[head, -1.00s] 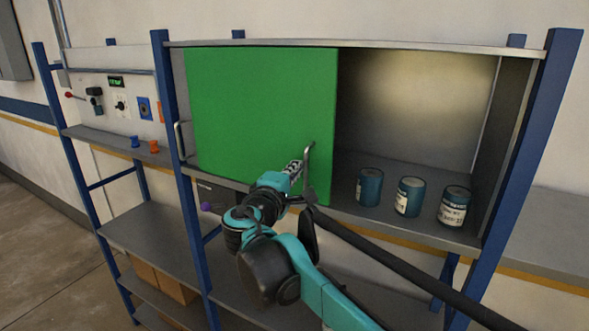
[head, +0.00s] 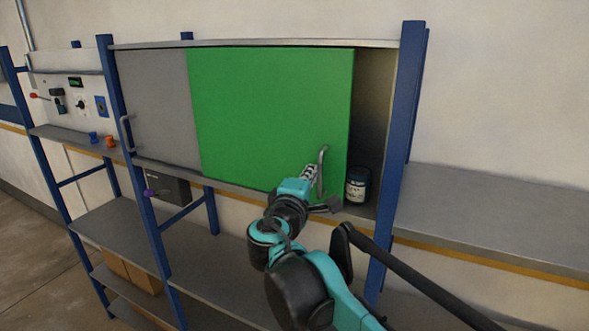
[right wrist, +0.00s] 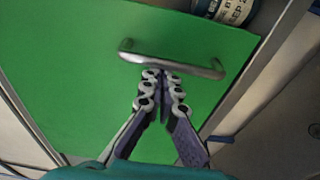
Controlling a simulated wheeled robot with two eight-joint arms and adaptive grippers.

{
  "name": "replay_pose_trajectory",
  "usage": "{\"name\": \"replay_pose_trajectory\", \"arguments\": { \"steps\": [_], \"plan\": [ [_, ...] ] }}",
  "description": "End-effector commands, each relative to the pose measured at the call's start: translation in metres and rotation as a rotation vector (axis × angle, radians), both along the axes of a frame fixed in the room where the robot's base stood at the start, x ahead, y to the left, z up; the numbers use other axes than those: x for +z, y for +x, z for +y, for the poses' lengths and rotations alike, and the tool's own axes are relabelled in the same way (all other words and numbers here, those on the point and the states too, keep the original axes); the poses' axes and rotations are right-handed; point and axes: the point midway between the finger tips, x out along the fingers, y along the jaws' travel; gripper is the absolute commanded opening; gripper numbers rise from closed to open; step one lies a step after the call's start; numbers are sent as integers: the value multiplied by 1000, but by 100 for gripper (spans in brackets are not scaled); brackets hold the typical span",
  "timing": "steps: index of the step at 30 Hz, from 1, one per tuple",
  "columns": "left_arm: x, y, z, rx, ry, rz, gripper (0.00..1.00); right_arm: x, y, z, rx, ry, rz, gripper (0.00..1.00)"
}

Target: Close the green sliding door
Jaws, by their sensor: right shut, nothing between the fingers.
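The green sliding door (head: 270,115) covers the middle and right of the cabinet front. A gap stays between its right edge and the cabinet's right side. Its metal handle (head: 322,165) stands near the lower right corner. My right gripper (head: 310,172) is at the left side of the handle. In the right wrist view, the right gripper (right wrist: 163,74) is shut and empty, its fingertips close beside the handle bar (right wrist: 172,58); I cannot tell whether they touch. My left gripper is not in view.
A grey panel (head: 155,105) with its own handle (head: 126,133) fills the cabinet's left side. A blue can (head: 357,184) shows in the gap. A blue post (head: 408,120) bounds the cabinet on the right. A control panel (head: 75,95) is at the far left.

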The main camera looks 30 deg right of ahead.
Motion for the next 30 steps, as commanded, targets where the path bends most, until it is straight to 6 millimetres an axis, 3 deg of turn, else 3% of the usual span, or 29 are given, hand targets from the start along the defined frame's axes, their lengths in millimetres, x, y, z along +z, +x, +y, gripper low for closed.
{"name": "replay_pose_trajectory", "arguments": {
  "steps": [6,12,30],
  "plan": [
    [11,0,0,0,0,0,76,1,-41,-32,-5,0,0,0],
    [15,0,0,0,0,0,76,1,-61,-48,-2,0,0,0],
    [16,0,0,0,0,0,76,0,-69,-54,-4,0,0,0]
  ]
}}
